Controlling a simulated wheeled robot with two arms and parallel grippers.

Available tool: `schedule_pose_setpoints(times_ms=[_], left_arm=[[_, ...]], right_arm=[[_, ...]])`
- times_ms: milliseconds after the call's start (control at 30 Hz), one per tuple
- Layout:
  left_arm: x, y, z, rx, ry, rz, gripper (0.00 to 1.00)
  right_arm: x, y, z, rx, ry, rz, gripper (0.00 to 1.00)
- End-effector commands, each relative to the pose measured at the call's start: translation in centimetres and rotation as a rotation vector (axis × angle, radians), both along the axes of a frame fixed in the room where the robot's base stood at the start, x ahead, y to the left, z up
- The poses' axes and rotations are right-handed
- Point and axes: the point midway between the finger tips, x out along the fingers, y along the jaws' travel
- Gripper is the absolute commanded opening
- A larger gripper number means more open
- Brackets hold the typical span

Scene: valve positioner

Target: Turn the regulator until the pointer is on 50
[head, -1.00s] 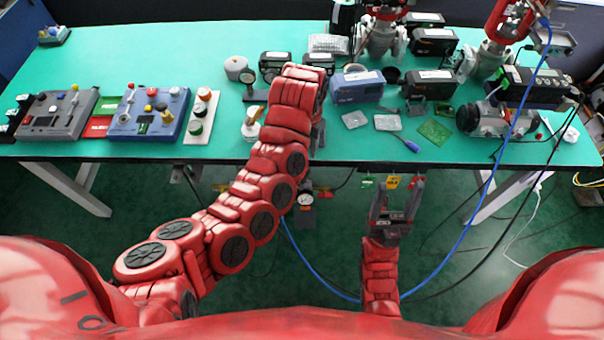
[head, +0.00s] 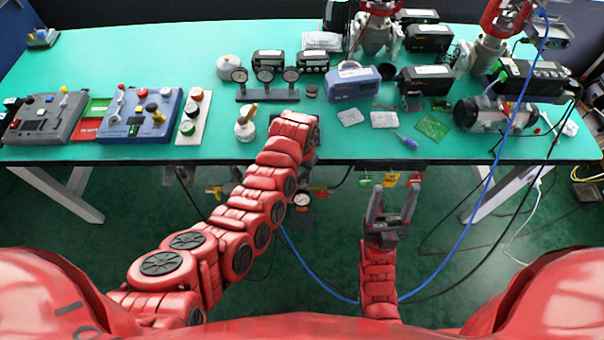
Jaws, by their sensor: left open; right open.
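The regulator's round white gauge (head: 302,199) shows below the table's front edge, with dark and yellow fittings around it. The gauge is too small for me to read its pointer. My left gripper (head: 310,157) is at the table's front edge, just above the gauge. It is mostly hidden behind my own red wrist; I see only dark parts of it and cannot tell whether it touches the regulator. My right gripper (head: 396,195) is open and empty, in front of the table and to the right of the regulator, with its fingers pointing toward the table.
Colored tags (head: 391,180) hang under the edge. A blue hose crosses at right.

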Motion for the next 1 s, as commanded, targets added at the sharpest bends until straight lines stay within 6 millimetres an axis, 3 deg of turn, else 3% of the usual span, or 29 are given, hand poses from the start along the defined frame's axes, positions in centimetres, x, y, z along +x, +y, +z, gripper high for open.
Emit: schedule_pose_setpoints(times_ms=[333, 567, 1000], left_arm=[[-0.02, 0.04, -0.29, -0.001, 0.001, 0.002, 0.41], [-0.06, 0.04, -0.30, 0.000, 0.001, 0.001, 0.00], [-0.09, 0.06, -0.25, 0.001, 0.003, -0.015, 0.00]], right_arm=[[0.00, 0.00, 0.02, 0.000, 0.000, 0.000, 0.62], [0.00, 0.00, 0.03, 0.000, 0.000, 0.000, 0.62], [0.00, 0.00, 0.19, 0.000, 0.000, 0.000, 0.62]])
